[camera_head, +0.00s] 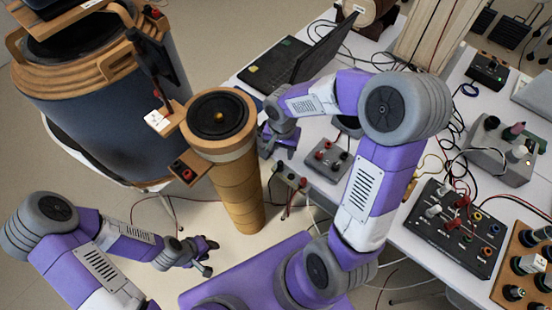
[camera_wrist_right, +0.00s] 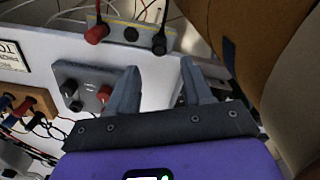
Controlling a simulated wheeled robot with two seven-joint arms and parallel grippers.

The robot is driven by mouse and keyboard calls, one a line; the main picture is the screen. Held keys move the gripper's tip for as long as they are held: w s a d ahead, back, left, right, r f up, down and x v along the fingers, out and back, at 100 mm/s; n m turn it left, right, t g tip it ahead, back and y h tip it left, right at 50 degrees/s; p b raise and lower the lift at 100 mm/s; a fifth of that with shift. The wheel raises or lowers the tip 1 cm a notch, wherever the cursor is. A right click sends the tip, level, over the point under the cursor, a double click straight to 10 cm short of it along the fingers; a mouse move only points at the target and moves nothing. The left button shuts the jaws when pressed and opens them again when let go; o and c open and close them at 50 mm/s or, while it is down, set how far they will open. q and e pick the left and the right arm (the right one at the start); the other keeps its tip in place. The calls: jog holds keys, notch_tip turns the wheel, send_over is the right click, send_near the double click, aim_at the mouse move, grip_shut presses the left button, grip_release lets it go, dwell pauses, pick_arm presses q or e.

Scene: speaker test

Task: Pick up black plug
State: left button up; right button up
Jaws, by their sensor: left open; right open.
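A black plug (camera_wrist_right: 160,43) with a black lead sits at the right end of a pale terminal strip (camera_wrist_right: 118,22) in the right wrist view. A red plug (camera_wrist_right: 96,33) is at the strip's left end. The strip (camera_head: 291,178) also shows in the head view at the near table edge, where its plugs are small. My right gripper (camera_wrist_right: 160,68) is open and empty, and the black plug appears beyond the gap between its fingers. In the head view my right gripper (camera_head: 277,147) is just above and left of the strip. My left gripper (camera_head: 208,258) is open and empty, low over the floor.
A tall tan cylinder (camera_head: 232,170) with a speaker on top stands close left of my right gripper. A grey socket box (camera_head: 328,159) is close on its right. A laptop (camera_head: 285,65) and a black terminal box (camera_head: 452,228) are on the white table. Loose leads hang around the strip.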

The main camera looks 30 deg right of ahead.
aim_at(280, 163)
jog(key=f, duration=0.1)
jog(key=f+b, duration=0.1)
jog(key=shift+s+f, duration=0.2)
jog(key=shift+f, duration=0.2)
jog(key=f+b, duration=0.1)
jog(key=f, duration=0.3)
jog(key=shift+a+f+b, duration=0.15)
jog(key=shift+a+b, duration=0.05)
jog(key=shift+b, duration=0.15)
grip_shut()
